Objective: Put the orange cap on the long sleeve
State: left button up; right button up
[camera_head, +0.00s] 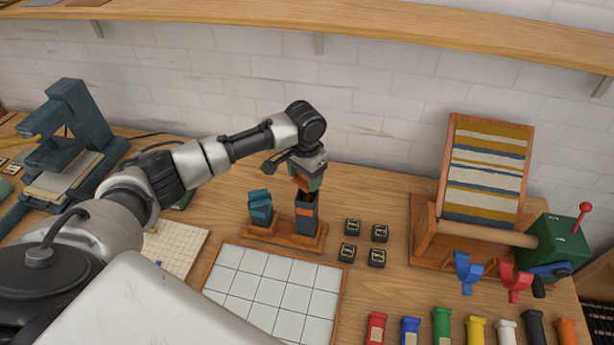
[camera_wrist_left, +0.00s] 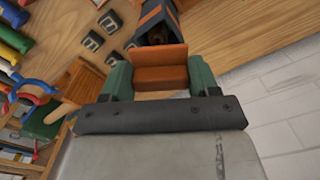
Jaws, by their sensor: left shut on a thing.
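The orange cap (camera_wrist_left: 160,70) is held between the green fingertips of my left gripper (camera_head: 309,178), which is shut on it. In the head view only a bit of the cap (camera_head: 302,183) shows below the fingers. The long sleeve (camera_head: 305,222), dark grey-blue with an orange band, stands upright on a wooden base (camera_head: 283,237). Its dark open top shows just under the cap. The cap is over or close to this top; I cannot tell whether they touch. The sleeve also shows beyond the cap in the left wrist view (camera_wrist_left: 155,27). My right gripper is not in view.
A shorter sleeve with a teal top (camera_head: 260,207) stands on the same base, left of the long one. Several small black blocks (camera_head: 352,227) lie to the right. A white gridded board (camera_head: 270,290) is in front. A loom (camera_head: 485,180) and a green winder (camera_head: 560,245) stand at right.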

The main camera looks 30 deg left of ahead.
pick_arm(q)
notch_tip(320, 180, down, 3)
jog(key=b, duration=0.3)
jog(key=shift+f, duration=0.95)
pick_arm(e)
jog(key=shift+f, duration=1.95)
pick_arm(q)
jog(key=shift+p, duration=0.9)
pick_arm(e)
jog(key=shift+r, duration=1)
pick_arm(q)
jog(key=shift+f+p, duration=0.15)
jog(key=shift+p, duration=0.2)
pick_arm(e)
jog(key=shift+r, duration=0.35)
pick_arm(q)
jog(key=shift+p, duration=0.45)
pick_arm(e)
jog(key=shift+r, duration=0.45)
pick_arm(q)
jog(key=o, duration=1.2)
jog(key=shift+c, duration=0.2)
